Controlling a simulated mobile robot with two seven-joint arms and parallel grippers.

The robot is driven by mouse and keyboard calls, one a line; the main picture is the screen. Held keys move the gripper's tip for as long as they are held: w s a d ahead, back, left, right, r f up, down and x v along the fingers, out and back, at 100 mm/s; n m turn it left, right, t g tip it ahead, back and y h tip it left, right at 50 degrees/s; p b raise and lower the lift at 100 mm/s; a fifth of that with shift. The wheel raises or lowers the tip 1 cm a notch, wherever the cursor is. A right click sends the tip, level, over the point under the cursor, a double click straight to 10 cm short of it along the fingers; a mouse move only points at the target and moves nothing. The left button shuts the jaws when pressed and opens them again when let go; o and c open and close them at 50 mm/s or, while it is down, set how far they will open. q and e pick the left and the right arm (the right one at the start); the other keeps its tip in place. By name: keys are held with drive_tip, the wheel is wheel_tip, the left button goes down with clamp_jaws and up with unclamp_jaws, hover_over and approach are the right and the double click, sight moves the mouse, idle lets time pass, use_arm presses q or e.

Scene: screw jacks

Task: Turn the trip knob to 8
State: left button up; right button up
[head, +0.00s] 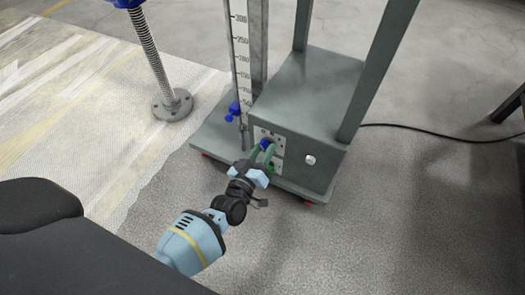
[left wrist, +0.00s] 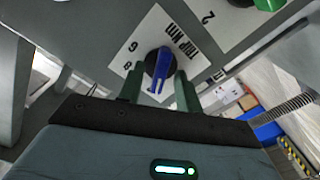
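The trip knob (left wrist: 160,66) is a blue lever on a dark round base, on a white plate marked "TRIP Nm" with the figures 6 and 8 to its left in the left wrist view. Its bar slants slightly, with one end toward the bottom. In the head view the blue knob (head: 265,144) is on the front of the grey cabinet. My left gripper (head: 262,155) is at it; its green fingers (left wrist: 158,84) stand either side of the knob, with small gaps visible, so it looks open. Where the knob's pointer reads is unclear. My right gripper is not in view.
The grey cabinet (head: 305,92) has posts and a vertical scale (head: 241,60) on a base plate. A white round button (head: 310,159) is right of the knob. A green knob (left wrist: 268,4) is at upper right. A threaded screw (head: 151,50) stands left; a cable (head: 430,130) runs right.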

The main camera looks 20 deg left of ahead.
use_arm(q)
clamp_jaws()
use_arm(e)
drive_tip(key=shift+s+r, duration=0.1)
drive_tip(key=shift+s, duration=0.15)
